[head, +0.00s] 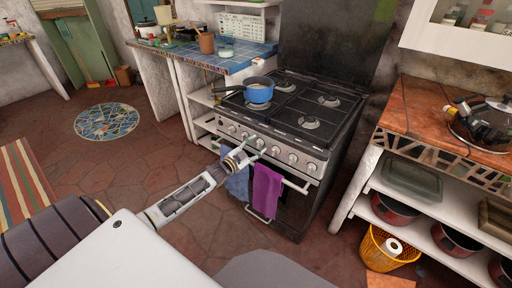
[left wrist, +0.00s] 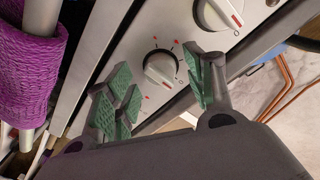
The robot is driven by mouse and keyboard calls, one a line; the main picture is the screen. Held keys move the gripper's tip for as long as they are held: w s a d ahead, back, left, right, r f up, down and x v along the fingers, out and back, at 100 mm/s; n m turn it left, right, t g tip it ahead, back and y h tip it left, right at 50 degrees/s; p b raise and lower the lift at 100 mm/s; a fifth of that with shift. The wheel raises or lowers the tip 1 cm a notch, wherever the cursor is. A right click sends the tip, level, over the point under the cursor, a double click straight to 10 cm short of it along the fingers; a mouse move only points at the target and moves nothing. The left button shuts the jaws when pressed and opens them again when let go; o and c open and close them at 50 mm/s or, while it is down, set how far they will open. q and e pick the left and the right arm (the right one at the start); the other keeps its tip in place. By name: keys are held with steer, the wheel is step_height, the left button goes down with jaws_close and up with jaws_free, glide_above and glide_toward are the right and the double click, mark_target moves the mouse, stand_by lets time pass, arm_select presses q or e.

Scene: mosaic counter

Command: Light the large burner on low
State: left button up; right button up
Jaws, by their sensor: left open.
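The stove (head: 300,115) stands against the wall with several burners on its dark top and a row of white knobs (head: 292,157) along its front panel. No flame shows on it. My left gripper (head: 252,148) is at the panel, near the left and middle knobs. In the left wrist view the gripper (left wrist: 160,85) is open, its green-padded fingers on either side of a white knob (left wrist: 162,68). I cannot tell whether the pads touch it. The knob's red line points to the lower right, and red marks surround it. My right gripper is out of view.
A purple towel (head: 266,190) and a blue towel (head: 236,180) hang on the oven rail below the gripper. A second knob (left wrist: 217,14) is close beside the fingers. A tiled counter (head: 240,62) adjoins at left.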

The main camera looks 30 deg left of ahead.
arm_select(q)
steer(key=shift+w, duration=0.3)
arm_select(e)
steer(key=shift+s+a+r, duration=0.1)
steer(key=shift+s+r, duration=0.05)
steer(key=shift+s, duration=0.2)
arm_select(q)
steer(key=shift+d, duration=0.1)
steer(key=c, duration=1)
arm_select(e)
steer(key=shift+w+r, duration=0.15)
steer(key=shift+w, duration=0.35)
